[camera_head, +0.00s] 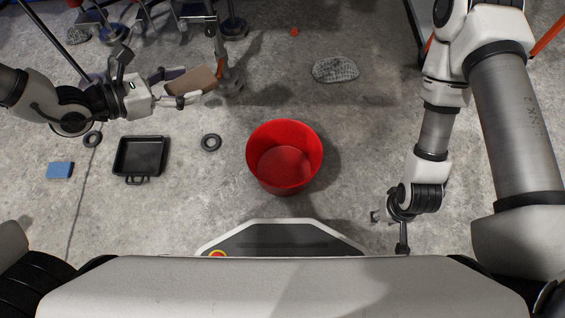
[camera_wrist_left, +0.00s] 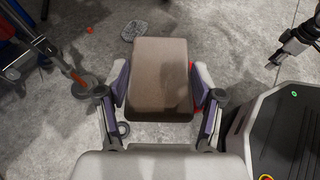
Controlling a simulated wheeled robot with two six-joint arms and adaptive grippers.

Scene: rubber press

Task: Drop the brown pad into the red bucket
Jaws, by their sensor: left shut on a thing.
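The brown pad (camera_head: 195,81) is held by my left gripper (camera_head: 200,88), up and to the left of the red bucket in the head view. In the left wrist view the pad (camera_wrist_left: 160,78) sits between both fingers of the left gripper (camera_wrist_left: 160,92), which touch its sides. The red bucket (camera_head: 284,157) stands upright on the floor and looks empty inside. In the left wrist view only a small bit of red shows beside the pad. My right gripper (camera_head: 390,225) hangs low at the right, pointing down; its fingers are too unclear to read.
Metal stands (camera_head: 233,28) are at the back left. Floor around the bucket is mostly clear.

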